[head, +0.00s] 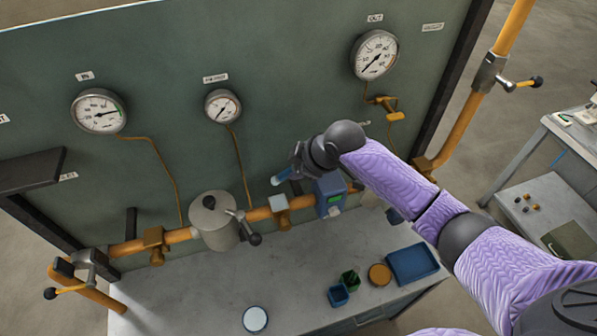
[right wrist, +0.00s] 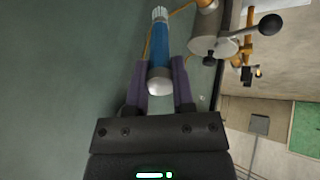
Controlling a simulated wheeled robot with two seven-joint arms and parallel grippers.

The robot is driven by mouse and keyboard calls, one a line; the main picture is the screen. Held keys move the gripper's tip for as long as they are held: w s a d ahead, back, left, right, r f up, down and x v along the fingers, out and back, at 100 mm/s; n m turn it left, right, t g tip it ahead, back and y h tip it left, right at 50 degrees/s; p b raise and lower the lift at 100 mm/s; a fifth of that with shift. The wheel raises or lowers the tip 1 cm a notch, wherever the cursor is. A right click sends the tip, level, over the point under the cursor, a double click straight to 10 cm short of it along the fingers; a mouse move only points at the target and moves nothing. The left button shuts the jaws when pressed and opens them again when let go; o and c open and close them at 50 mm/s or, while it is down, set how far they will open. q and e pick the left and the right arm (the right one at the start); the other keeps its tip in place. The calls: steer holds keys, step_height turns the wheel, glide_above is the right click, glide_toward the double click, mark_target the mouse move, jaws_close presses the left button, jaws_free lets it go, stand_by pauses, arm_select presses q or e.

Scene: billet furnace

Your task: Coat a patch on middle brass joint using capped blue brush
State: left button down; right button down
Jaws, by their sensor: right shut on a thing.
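My right gripper (head: 296,172) is in front of the panel, just above the pipe run. It is shut on the blue brush (head: 282,177). In the right wrist view the brush (right wrist: 160,45) sits between the two fingers (right wrist: 160,82), with a pale ribbed end pointing away and a rounded silver end near the gripper. I cannot tell whether the pale end is a cap or bristles. The middle brass joint (head: 281,219) is on the orange pipe, below the brush, with a pale square on it. The brush appears apart from it. My left gripper is not in view.
A grey cylinder with a lever (head: 214,222) stands left of the joint, and a blue box (head: 329,197) right of it. The bench (head: 200,293) below holds a blue tray (head: 412,264), small cups (head: 338,295) and a white-topped round dish (head: 255,319). Gauges hang above.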

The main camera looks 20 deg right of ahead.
steer(key=shift+r, duration=1.55)
